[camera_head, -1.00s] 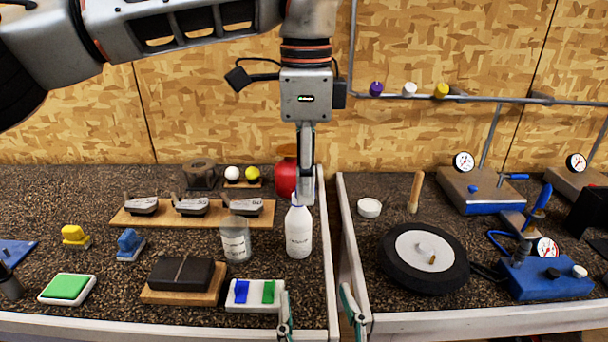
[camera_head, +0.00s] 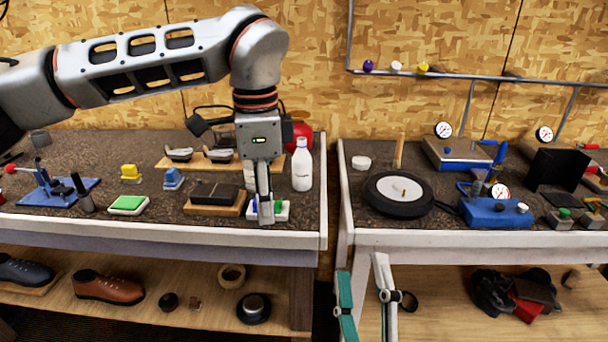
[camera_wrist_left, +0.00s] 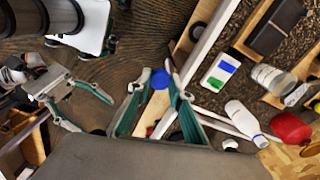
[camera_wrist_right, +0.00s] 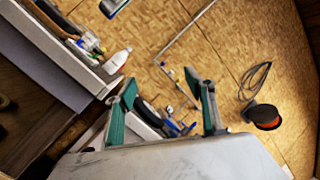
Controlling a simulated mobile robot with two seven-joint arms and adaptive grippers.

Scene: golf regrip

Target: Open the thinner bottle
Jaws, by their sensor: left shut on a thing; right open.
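My right gripper (camera_head: 362,266) is open and empty, low in front of the gap between benches.
A clear jar (camera_wrist_left: 268,76) and a red container (camera_head: 298,132) stand close to the bottle. A white tray with blue and green blocks (camera_wrist_left: 220,72) lies near the bench front. A black wheel (camera_head: 400,210) lies on the right bench. Shoes (camera_head: 107,286) sit on the lower shelf.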

